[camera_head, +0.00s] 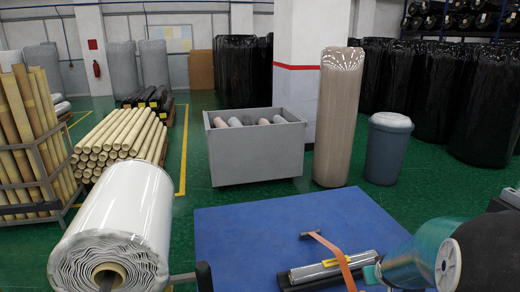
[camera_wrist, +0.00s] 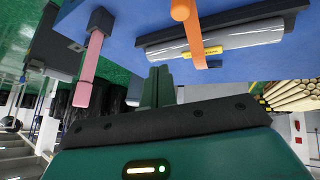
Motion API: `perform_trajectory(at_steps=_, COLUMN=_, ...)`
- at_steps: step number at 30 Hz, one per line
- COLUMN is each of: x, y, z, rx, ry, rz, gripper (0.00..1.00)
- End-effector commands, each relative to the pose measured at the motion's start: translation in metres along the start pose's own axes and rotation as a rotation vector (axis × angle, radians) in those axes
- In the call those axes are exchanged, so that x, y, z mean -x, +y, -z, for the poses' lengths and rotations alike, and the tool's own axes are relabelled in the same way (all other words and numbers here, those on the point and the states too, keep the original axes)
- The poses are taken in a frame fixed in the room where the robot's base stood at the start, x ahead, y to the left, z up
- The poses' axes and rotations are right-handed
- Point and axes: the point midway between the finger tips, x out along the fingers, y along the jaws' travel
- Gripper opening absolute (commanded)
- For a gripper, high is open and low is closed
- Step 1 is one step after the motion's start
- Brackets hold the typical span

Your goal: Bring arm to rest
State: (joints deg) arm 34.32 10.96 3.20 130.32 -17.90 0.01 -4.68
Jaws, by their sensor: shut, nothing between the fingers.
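My gripper (camera_wrist: 157,86) shows in the wrist view as two dark green fingers side by side, shut with nothing between them. It points toward the blue surface (camera_wrist: 115,45), which shows tilted there. Beyond the fingertips a clear-wrapped roll (camera_wrist: 225,39) lies along a black holder, with an orange strap (camera_wrist: 193,35) across it. The gripper appears apart from the roll. In the head view the wrapped roll (camera_head: 333,267) and orange strap (camera_head: 332,250) lie at the near part of the blue surface (camera_head: 240,230). I cannot make out the gripper's fingers clearly there.
A grey bin (camera_head: 255,155) with several rolls, a tall brown wrapped roll (camera_head: 338,120) and a grey barrel (camera_head: 387,150) stand behind the blue surface. A pink strap (camera_wrist: 90,68) shows in the wrist view.

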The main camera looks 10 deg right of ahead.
Motion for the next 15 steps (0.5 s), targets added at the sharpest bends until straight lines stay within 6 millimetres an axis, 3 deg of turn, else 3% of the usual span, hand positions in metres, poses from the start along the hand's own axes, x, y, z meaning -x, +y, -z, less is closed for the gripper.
perform_trajectory(at_steps=1, x=0.021, y=-0.012, z=0.010, rx=0.009, ry=0.004, rz=0.005, gripper=0.00)
perform_trajectory(at_steps=6, x=0.086, y=-0.051, z=0.024, rx=0.017, ry=-0.017, rz=0.033, gripper=0.00)
perform_trajectory(at_steps=11, x=0.147, y=-0.087, z=0.023, rx=0.023, ry=-0.036, rz=0.078, gripper=0.00)
perform_trajectory(at_steps=15, x=0.199, y=-0.117, z=0.011, rx=0.029, ry=-0.053, rz=0.131, gripper=0.00)
